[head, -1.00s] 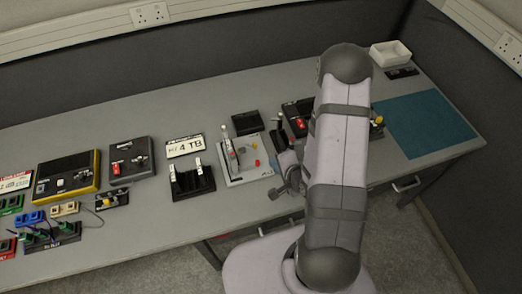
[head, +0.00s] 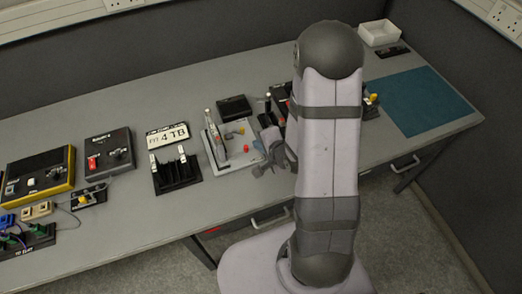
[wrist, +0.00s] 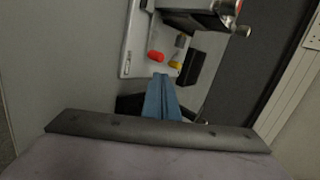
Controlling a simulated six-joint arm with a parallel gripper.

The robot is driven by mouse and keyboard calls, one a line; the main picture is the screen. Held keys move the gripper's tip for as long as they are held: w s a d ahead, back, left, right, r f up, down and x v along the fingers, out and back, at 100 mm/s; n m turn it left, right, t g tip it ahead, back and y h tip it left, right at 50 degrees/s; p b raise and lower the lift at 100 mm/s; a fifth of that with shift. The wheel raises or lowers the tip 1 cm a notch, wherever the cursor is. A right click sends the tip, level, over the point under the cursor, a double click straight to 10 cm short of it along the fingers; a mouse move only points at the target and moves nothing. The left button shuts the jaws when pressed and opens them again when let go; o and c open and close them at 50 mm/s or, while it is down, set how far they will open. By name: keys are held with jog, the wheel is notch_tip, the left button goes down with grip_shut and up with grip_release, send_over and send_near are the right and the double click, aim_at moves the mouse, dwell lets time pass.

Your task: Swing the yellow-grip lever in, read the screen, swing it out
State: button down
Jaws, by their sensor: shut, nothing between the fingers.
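The light grey plate (head: 218,154) lies on the table left of my gripper and carries a tall upright part. A small yellow grip (head: 242,131) and a red grip (head: 246,149) sit on it. In the wrist view the yellow grip (wrist: 175,65) is beside the red grip (wrist: 155,57), just beyond my fingertips. A dark, flat box (head: 234,108) stands behind the plate; I cannot tell whether it is the screen. My gripper (head: 268,157) is right of the plate, its blue fingers (wrist: 160,82) shut and empty, apart from both grips.
Further left are a black box with a red switch (head: 108,152) and a yellow-edged box (head: 38,174). A teal mat (head: 425,100) lies bare at right.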

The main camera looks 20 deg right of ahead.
aim_at(244, 133)
jog(key=x, duration=0.5)
jog(key=shift+w+a+f+b, duration=0.1)
jog(key=shift+f+b, duration=0.05)
jog(key=shift+b, duration=0.15)
jog(key=shift+w+a+r+p, duration=0.1)
jog(key=shift+w+p, duration=0.2)
jog(key=shift+w, duration=0.25)
jog(key=shift+w+a+r+p, duration=0.1)
jog(key=shift+w+p, duration=0.15)
jog(key=shift+w, duration=0.3)
jog(key=shift+w+f, duration=0.15)
jog(key=shift+w, duration=0.7)
jog(key=shift+w+d+p, duration=0.35)
jog(key=shift+d+p, duration=0.15)
jog(key=shift+p, duration=0.05)
jog(key=shift+w+d, duration=0.25)
jog(key=shift+d, duration=0.1)
jog(key=shift+w+d+p, duration=0.45)
jog(key=shift+w+p, duration=0.1)
jog(key=shift+w, duration=0.05)
jog(key=shift+a, duration=0.1)
